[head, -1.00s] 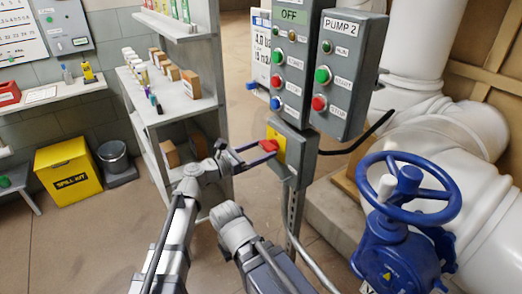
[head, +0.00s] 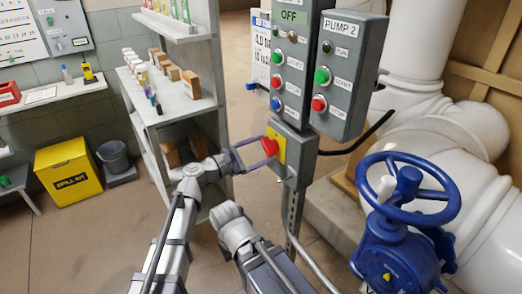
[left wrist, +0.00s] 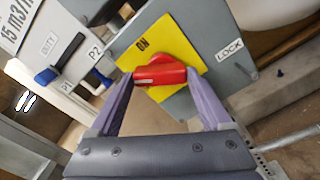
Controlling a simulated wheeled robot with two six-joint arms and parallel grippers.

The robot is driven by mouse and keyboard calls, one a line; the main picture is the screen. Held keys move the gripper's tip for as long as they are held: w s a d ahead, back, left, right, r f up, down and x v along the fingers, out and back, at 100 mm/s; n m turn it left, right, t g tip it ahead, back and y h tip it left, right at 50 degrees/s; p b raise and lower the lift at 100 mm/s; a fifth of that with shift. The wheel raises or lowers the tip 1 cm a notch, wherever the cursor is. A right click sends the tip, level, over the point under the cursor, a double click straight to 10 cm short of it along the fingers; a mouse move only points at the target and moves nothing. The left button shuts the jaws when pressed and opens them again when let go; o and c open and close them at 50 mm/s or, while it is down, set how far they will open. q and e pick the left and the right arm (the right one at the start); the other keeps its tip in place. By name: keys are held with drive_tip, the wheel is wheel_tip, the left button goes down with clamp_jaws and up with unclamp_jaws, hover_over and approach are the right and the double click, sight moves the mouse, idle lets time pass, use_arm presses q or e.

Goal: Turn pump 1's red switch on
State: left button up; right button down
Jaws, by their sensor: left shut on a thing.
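The red switch (head: 271,148) sits on a yellow plate (head: 281,139) on the grey box below the pump panels. In the left wrist view the red switch handle (left wrist: 160,75) lies across the plate (left wrist: 165,48), whose "ON" label shows above and left of it. My left gripper (head: 268,154) reaches it from the left and is shut on the handle; one finger is at each end of it in the left wrist view (left wrist: 160,82). The fingers hide part of the switch. My right gripper is not in view.
The pump 2 panel (head: 341,72) and its neighbour marked "OFF" (head: 292,52) are above the switch box. A blue valve wheel (head: 408,188) and white pipes (head: 440,130) are to the right. A shelf (head: 180,105) stands to the left. Open floor lies between.

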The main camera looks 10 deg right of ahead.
use_arm(q)
drive_tip(key=m, duration=0.5)
drive_tip(key=shift+s+m, duration=0.1)
drive_tip(key=shift+m, duration=0.2)
drive_tip(key=m, duration=0.5)
drive_tip(key=shift+s+m, duration=0.1)
drive_tip(key=shift+m, duration=0.2)
drive_tip(key=o, duration=1.2)
drive_tip(key=shift+c, duration=0.2)
drive_tip(key=v, duration=0.7)
drive_tip(key=shift+a, duration=0.35)
drive_tip(key=shift+s, duration=0.1)
